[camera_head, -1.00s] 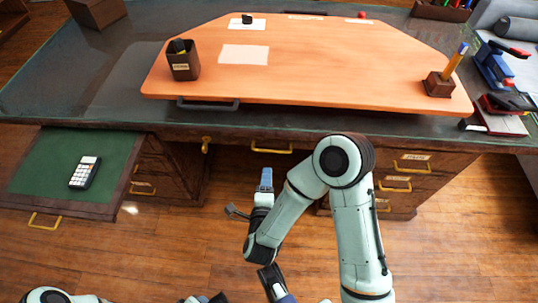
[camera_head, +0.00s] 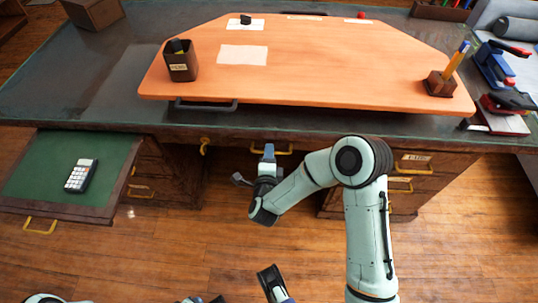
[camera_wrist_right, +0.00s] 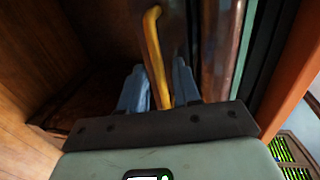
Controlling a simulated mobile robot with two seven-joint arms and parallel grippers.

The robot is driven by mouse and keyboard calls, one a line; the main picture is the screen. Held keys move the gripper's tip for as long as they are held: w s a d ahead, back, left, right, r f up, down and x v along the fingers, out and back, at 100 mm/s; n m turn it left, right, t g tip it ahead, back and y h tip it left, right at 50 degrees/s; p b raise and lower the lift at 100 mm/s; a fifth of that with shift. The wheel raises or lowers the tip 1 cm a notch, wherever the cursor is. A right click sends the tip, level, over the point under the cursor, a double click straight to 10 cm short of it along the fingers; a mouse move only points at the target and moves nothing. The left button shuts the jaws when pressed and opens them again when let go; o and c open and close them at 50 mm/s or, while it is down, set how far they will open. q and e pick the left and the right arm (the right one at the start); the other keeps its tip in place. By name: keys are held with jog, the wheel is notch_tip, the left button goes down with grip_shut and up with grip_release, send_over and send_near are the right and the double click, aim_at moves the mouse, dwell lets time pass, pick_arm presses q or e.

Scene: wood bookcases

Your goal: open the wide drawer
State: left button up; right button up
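The wide drawer (camera_head: 232,143) is in the middle of the desk, under its front edge, and looks shut. Its brass handle (camera_head: 286,151) is partly hidden by my right gripper (camera_head: 268,153), which is at the handle. In the right wrist view the brass handle (camera_wrist_right: 156,55) runs between the two blue fingers of my right gripper (camera_wrist_right: 160,90). The fingers stand apart, one on each side of it, with small gaps showing. A dark part with blue, which seems to be of my left gripper (camera_head: 273,281), shows at the bottom edge; its fingers cannot be made out.
A green-topped board (camera_head: 40,175) with a calculator (camera_head: 81,176) is pulled out at the left. Side drawers (camera_head: 412,165) with brass handles stand at the right. The orange desktop board (camera_head: 330,65) holds a pen cup (camera_head: 181,66) and a pen stand (camera_head: 440,84).

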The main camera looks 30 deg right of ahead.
grip_shut()
dwell(1.2)
